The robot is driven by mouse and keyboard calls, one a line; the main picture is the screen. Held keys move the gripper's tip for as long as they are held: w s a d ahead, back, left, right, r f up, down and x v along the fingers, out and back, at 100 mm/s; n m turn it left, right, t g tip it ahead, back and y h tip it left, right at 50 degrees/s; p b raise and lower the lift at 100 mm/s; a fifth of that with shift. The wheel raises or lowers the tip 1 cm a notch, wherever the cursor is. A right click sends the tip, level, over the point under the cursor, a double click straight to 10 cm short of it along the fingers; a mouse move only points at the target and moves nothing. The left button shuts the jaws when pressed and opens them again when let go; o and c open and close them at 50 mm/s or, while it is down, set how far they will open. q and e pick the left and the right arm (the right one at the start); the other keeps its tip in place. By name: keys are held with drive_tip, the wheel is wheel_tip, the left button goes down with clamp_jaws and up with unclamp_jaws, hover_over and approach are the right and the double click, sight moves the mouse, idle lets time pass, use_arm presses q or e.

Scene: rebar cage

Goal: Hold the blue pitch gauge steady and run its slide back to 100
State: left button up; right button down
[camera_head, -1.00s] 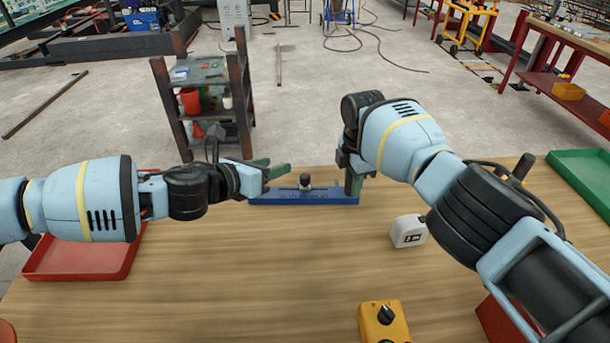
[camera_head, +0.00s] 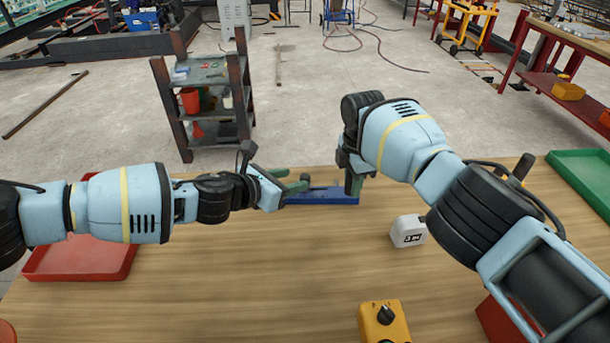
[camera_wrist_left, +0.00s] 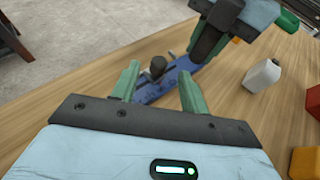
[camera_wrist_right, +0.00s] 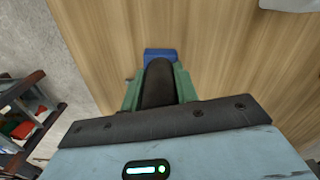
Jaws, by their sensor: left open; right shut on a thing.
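The blue pitch gauge (camera_head: 330,197) lies along the far edge of the wooden table; its left part is hidden behind my left gripper in the head view. Its slide has a dark knob (camera_head: 305,178), also seen in the left wrist view (camera_wrist_left: 157,66). My left gripper (camera_head: 293,182) is open, its green fingers pointing at the knob, which shows between the fingertips in the left wrist view (camera_wrist_left: 158,76). I cannot tell whether they touch. My right gripper (camera_head: 354,182) is shut on the gauge at its right end. The scale marks are too small to read.
A white block-shaped thing (camera_head: 408,231) stands right of the gauge. A yellow box with a black knob (camera_head: 384,322) is at the front. A red tray (camera_head: 80,262) lies left, a green tray (camera_head: 585,175) right. The middle of the table is clear.

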sight(305, 176)
use_arm(q)
drive_tip(key=shift+x, duration=2.9)
drive_tip(key=shift+c, duration=0.5)
clamp_jaws()
